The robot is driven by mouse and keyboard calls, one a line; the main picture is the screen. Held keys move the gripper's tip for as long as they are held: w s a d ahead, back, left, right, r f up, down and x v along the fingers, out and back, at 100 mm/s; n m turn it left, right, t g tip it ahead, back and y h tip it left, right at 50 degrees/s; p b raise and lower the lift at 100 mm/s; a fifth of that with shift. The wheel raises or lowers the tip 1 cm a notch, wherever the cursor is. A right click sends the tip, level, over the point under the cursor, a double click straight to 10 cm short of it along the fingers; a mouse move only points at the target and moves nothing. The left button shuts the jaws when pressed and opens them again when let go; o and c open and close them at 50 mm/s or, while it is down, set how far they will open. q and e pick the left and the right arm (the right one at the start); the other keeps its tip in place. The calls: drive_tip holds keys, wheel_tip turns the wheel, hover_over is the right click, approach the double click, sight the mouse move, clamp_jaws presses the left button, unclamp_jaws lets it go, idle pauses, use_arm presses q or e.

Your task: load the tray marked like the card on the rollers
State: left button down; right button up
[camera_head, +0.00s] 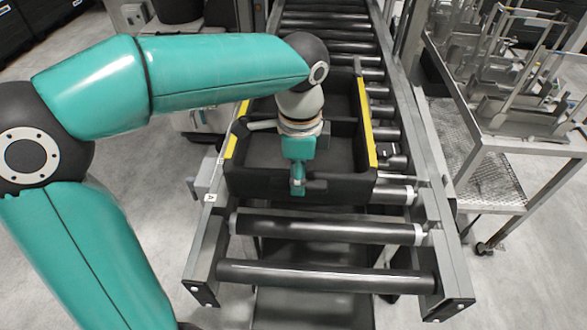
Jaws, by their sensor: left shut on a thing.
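A black tray (353,187) with yellow strips along its two side rims lies on the rollers (325,228). Its inside is split by dark dividers, and the part I can see looks empty. My left gripper (298,188) reaches down over the tray and is shut on the tray's near wall. Any mark on the tray is hidden or too small to tell. My right gripper is not in view.
The roller track runs away from me between two metal rails; its near rollers are bare. A metal rack (500,150) with several wire fixtures stands at the right. Grey floor is open at the left and lower right.

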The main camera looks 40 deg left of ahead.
sight(299, 198)
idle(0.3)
use_arm(q)
drive_tip(key=shift+w+f, duration=0.1)
drive_tip(key=shift+f, duration=0.15)
drive_tip(key=shift+f+b, duration=0.4)
drive_tip(key=shift+b, duration=0.3)
drive_tip(key=shift+f, duration=0.2)
idle(0.4)
drive_tip(key=shift+f+b, duration=1.6)
drive_tip(key=shift+f, duration=0.3)
drive_tip(key=shift+c, duration=2.4)
unclamp_jaws()
